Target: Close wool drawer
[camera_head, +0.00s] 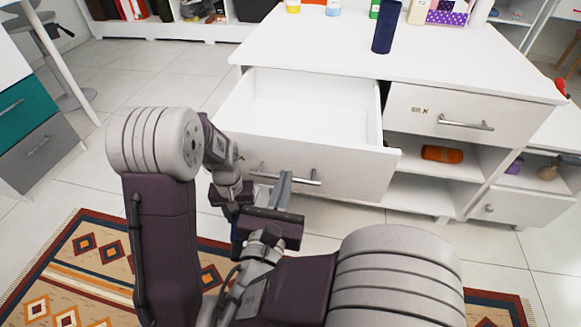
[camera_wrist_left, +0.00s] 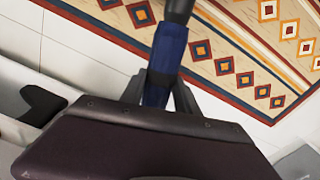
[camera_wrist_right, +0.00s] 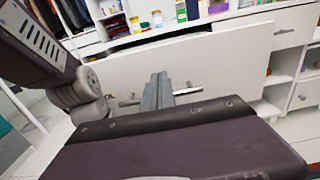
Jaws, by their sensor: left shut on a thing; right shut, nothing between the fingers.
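The open drawer (camera_head: 345,178) sticks out at the left of the white cabinet, and its visible inside is empty. The right wrist view shows the fingers (camera_wrist_right: 158,80) in front of the drawer front (camera_wrist_right: 220,68). My left gripper (camera_wrist_left: 158,90) is shut on a dark blue cylindrical thing (camera_wrist_left: 168,55), held low near the right gripper.
A shut drawer marked SILK (camera_head: 412,108) is right of the open one. Below it, a shelf holds an orange roll (camera_head: 442,154). A dark blue bottle (camera_head: 386,28) stands on the cabinet top (camera_head: 330,45). A patterned rug (camera_head: 75,275) covers the floor near me.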

